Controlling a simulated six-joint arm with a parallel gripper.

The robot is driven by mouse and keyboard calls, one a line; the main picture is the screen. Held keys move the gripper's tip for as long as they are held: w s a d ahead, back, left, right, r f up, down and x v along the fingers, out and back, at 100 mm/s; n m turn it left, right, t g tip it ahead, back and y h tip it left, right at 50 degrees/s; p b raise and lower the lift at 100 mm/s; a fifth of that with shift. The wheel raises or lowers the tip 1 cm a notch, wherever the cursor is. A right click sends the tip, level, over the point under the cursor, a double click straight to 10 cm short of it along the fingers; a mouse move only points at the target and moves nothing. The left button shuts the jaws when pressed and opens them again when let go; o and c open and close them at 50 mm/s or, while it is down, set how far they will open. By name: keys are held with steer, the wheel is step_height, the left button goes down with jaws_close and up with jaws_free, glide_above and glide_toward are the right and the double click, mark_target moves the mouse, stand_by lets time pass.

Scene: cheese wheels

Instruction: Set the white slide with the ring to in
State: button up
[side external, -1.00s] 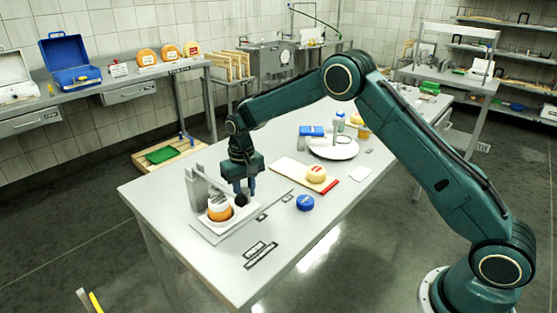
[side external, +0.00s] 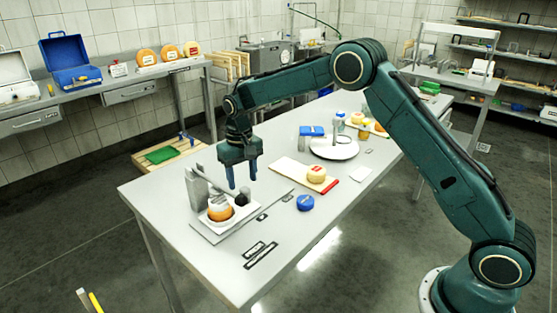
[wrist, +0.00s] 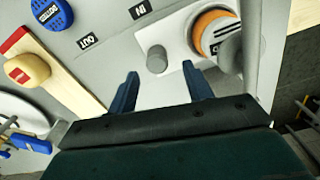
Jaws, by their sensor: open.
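The white slide (wrist: 176,40) lies on a grey plate, with a grey-looking round knob (wrist: 156,60) standing on it. The knob looks dark in the side view (side external: 242,199). At its other end sits an orange cheese (wrist: 209,28) with a pale top, inside a white ring. The slide's knob end is beside the IN label (wrist: 138,10); the OUT label (wrist: 87,42) is further left in the wrist view. My gripper (side external: 242,186) is open and empty above the knob, its fingers apart from it. In the wrist view the fingertips (wrist: 160,74) straddle the knob's line of sight.
A grey upright with an arm (side external: 196,188) stands beside the cheese. A blue round tub (side external: 305,203) and a board (side external: 290,170) with a pale cheese (side external: 316,173) lie to the right. A white round plate (side external: 334,148) is behind. The front table area is mostly clear.

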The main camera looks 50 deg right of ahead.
step_height(320, 180, up, 9)
stand_by(0.4)
steer(key=s+d+r+n+t, duration=0.1)
steer(key=s+r, duration=0.6)
steer(key=s, duration=0.2)
steer(key=s+d+r+t, duration=0.1)
steer(key=s+r+t, duration=0.1)
steer(key=s+r, duration=0.65)
steer(key=s+f+t, duration=0.1)
steer(key=s+f, duration=0.2)
steer(key=s, duration=0.8)
steer(key=s+f+n+t, duration=0.1)
steer(key=s+f, duration=0.2)
steer(key=s, duration=0.7)
steer(key=shift+s+d+t, duration=0.3)
steer(key=shift+s+d, duration=0.05)
